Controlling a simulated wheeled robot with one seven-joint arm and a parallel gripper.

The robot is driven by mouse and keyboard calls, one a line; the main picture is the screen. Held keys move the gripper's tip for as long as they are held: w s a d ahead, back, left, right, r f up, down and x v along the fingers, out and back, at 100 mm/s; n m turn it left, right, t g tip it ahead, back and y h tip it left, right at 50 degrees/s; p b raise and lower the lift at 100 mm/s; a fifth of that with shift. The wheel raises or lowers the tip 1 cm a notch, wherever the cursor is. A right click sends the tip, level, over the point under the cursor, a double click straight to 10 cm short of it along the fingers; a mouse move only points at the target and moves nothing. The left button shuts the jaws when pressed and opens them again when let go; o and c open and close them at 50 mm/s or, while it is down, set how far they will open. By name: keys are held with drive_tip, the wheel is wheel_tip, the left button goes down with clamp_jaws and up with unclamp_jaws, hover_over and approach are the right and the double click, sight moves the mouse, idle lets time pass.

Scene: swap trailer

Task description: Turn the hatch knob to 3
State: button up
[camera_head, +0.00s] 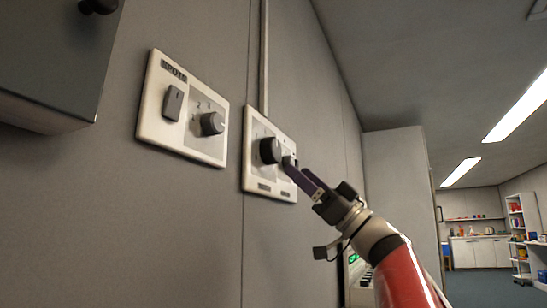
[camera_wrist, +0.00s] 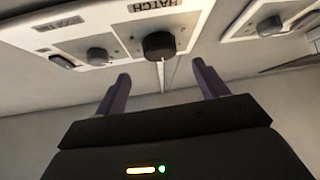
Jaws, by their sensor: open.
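The hatch knob (camera_wrist: 158,46) is a large black round knob on a cream wall panel (camera_wrist: 215,8), beside an upside-down HATCH label (camera_wrist: 155,4) in the wrist view. A short pale line shows at its near edge; I cannot read its setting. In the head view the hatch knob (camera_head: 269,151) is on the right-hand panel (camera_head: 250,170). My gripper (camera_wrist: 160,72) is open and empty, its two purple fingers spread on either side of the knob's line and short of it. In the head view my gripper (camera_head: 291,166) hides part of this panel's right side.
A smaller knob (camera_wrist: 97,55) and a rocker switch (camera_wrist: 62,61) share the hatch panel. The SPOTS panel (camera_head: 150,120), with a switch (camera_head: 173,103) and knob (camera_head: 212,124), is to the left. A dark cabinet (camera_head: 50,70) juts out at upper left. A conduit (camera_head: 264,60) runs above the hatch panel.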

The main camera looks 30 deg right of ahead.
sight(277, 153)
drive_tip(key=p+x, duration=0.2)
drive_tip(key=x, duration=0.4)
drive_tip(key=shift+a+r, duration=0.15)
drive_tip(key=c, duration=1)
